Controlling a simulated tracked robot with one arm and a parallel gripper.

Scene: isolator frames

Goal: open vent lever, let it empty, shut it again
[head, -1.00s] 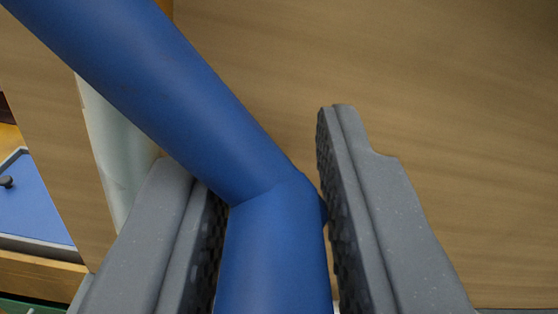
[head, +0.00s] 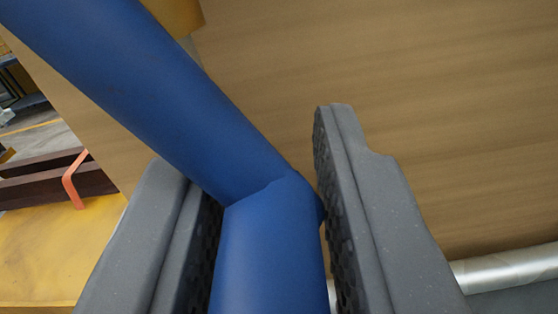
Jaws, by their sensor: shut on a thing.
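The vent lever (head: 160,95) is a thick blue bar with a bend. It runs from the upper left down to the bend between my fingers, then on to the bottom edge of the head view. My gripper (head: 262,165) is shut on the blue lever around its bend, with one grey finger on each side. The ends of the lever and whatever it is mounted on are out of view. No contents or outlet of the vent can be seen.
A wood-grained panel (head: 420,110) fills the background. A silver pipe (head: 505,268) runs at the lower right. A yellow surface (head: 60,250) with dark beams (head: 50,183) and an orange bracket (head: 73,180) lies at the left.

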